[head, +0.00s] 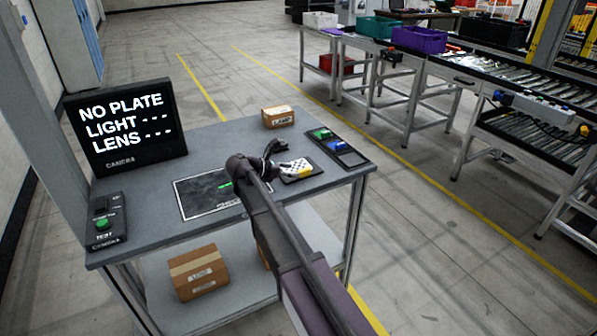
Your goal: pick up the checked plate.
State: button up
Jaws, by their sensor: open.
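The checked plate (296,166), white with black marks and some yellow at its lower edge, lies on a small dark pad on the grey table. My arm reaches in from the lower right. My gripper (275,150) is open just left of the plate and above the table. Its fingers are small and dark here, and I see nothing between them. The arm and wrist may hide part of the pad's left side. I cannot tell whether the fingers touch the plate.
A dark mat (205,192) lies left of my gripper. A black tray (350,158) with green and blue pieces is right of the plate. A cardboard box (278,117) stands behind. A monitor (125,125) reading "NO PLATE" and a green-button box (105,222) stand left.

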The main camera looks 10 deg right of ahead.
aim_at(300, 170)
jog(key=b+x, duration=0.1)
jog(key=x, duration=0.1)
jog(key=b+x, duration=0.1)
jog(key=x, duration=0.1)
jog(key=shift+s+f, duration=0.1)
jog(key=shift+f, duration=0.25)
jog(key=shift+d+f, duration=0.1)
jog(key=shift+d, duration=0.4)
jog(key=shift+a, duration=0.1)
grip_shut()
